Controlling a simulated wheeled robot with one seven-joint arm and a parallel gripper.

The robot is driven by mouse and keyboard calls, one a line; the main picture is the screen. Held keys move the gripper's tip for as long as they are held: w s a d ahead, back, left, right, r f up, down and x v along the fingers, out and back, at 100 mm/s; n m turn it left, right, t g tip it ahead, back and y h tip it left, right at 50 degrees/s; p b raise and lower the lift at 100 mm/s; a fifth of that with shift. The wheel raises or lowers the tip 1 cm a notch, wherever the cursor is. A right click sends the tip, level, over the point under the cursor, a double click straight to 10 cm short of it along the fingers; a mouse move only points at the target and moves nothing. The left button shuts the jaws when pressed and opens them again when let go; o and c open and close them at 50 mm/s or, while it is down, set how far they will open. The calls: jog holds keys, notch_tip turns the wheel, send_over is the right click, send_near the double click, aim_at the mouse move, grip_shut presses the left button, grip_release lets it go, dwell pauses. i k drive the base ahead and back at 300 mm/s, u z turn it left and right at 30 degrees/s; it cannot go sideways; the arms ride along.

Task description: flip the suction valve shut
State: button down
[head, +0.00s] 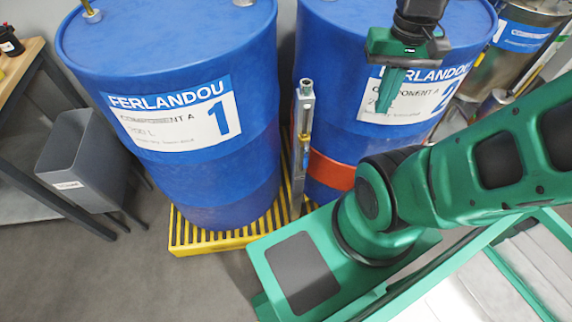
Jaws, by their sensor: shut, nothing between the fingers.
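A grey upright pipe (301,160) stands between the two blue drums, with a metal fitting at its top and a small brass-coloured part partway down. I cannot tell for sure which part is the suction valve, and no handle position can be made out. My gripper (384,108) is green and shut, with nothing between its fingers. It points down in front of the label of drum 2 (330,125), to the right of the pipe's top and apart from it in the picture.
Drum 1 (190,85) stands left of the pipe; both drums are on a yellow grated pallet (185,238). An orange band (330,170) is on drum 2. A grey bin (85,165) and a wooden-topped table (22,62) are at left. Metal cans (520,50) stand at upper right. Floor at lower left is clear.

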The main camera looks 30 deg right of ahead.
aim_at(306, 151)
jog(key=u, duration=1.9)
jog(key=k, duration=0.8)
jog(key=z, duration=1.35)
